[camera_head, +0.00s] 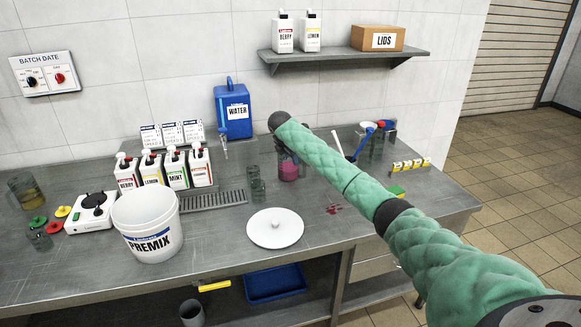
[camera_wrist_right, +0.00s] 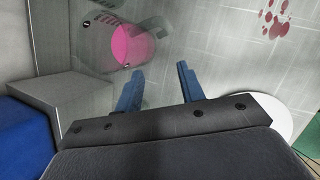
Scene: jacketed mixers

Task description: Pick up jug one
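Several clear jugs stand on the steel counter, and no label shows which is jug one. A jug with pink liquid (camera_head: 289,171) stands just below my right wrist in the head view. It also shows in the right wrist view (camera_wrist_right: 132,46), beyond the fingers and left of centre. An empty-looking clear jug (camera_head: 257,188) stands to its left. A jug with yellowish liquid (camera_head: 26,191) is at the far left. My right gripper (camera_wrist_right: 158,84) is open, with nothing between its blue fingers; the forearm partly hides it in the head view. My left gripper is out of view.
A white PREMIX bucket (camera_head: 147,224), a white round lid (camera_head: 275,228) and a drain grate (camera_head: 212,200) are on the counter (camera_head: 225,262). A blue WATER container (camera_head: 233,110) and several labelled bottles stand behind. Red spots (camera_head: 333,209) mark the counter right of the lid.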

